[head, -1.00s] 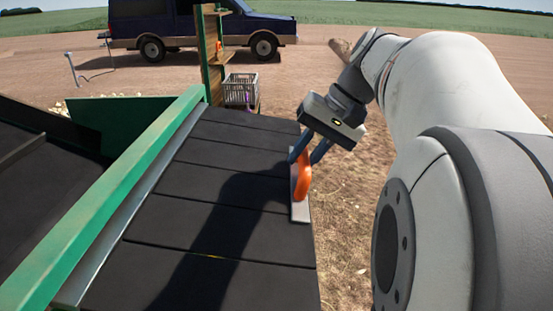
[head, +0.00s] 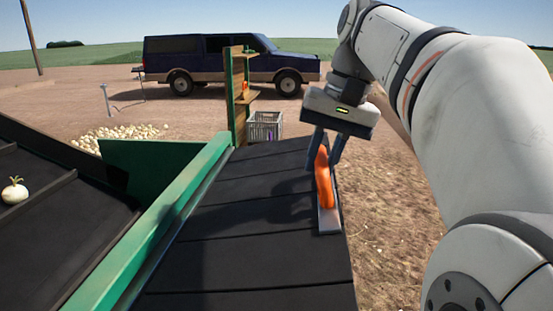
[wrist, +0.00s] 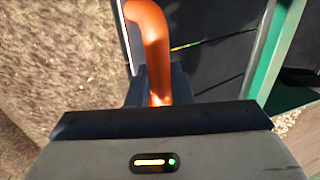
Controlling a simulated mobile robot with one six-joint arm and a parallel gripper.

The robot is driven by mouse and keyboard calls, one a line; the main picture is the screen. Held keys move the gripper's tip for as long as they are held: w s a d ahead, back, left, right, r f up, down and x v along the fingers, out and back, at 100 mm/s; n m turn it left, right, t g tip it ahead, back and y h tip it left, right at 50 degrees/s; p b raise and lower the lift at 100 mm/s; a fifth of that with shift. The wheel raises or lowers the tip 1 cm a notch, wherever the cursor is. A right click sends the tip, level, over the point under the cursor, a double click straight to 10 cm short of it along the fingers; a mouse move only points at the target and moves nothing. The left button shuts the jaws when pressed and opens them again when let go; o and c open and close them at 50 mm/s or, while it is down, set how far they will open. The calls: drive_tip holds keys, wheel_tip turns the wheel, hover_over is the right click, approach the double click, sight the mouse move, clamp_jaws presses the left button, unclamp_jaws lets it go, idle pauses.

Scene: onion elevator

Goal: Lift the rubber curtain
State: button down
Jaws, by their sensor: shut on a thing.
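The black rubber curtain (head: 245,220) is a broad panel of several overlapping strips, lying at a slant to the right of a green rail. An orange handle (head: 323,180) stands on a grey metal plate (head: 329,219) at the curtain's right edge. My gripper (head: 327,160) is shut on the orange handle, with a finger on each side. In the wrist view the handle (wrist: 152,40) runs up between the fingers and bends to the left at its top. The curtain's underside is hidden.
The green rail (head: 150,235) borders the curtain on the left. Beyond it a dark conveyor (head: 60,225) carries a white onion (head: 14,190). A wooden shelf post (head: 238,95) and grey crate (head: 265,126) stand behind. A dark blue vehicle (head: 220,60) is farther back. Bare ground lies right.

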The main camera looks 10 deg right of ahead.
drive_tip(key=shift+a, duration=0.1)
drive_tip(key=c, duration=1.7)
unclamp_jaws()
drive_tip(key=o, duration=0.4)
drive_tip(key=shift+w+a, duration=0.15)
drive_tip(key=shift+w, duration=0.05)
drive_tip(key=v, duration=0.7)
drive_tip(key=shift+s+d+r, duration=0.1)
drive_tip(key=shift+d+r, duration=0.1)
drive_tip(key=shift+r, duration=0.15)
